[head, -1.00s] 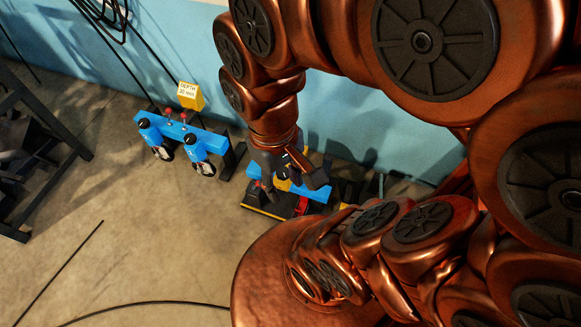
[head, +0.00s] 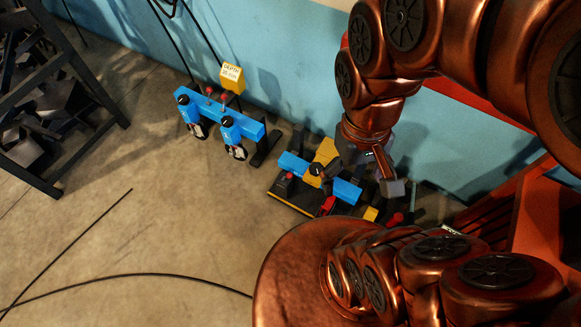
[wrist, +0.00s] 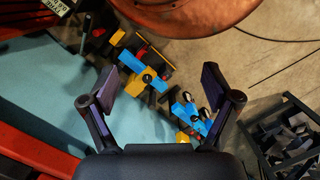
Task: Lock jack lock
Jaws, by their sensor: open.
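A device that may be the jack lock stands low on the floor near the blue wall; I cannot tell which part is the lock. It has a blue bar (head: 346,191), a yellow block (head: 326,151), a black knob (head: 316,169) and a dark base with a yellow edge (head: 290,200). In the wrist view, its blue bar (wrist: 157,83) and knob (wrist: 147,78) show between the fingers, beyond them. My gripper (wrist: 158,79) is open and empty. In the head view, my gripper (head: 387,178) is just right of the device, apparently above the floor, partly hiding its surroundings.
A second blue stand (head: 222,116) with two cylinders and red-tipped levers is to the left, with a yellow sign (head: 232,77) behind it. A dark metal rack (head: 55,120) is at far left. Black cables (head: 125,276) lie on the floor. An orange-red frame (head: 545,220) is at right.

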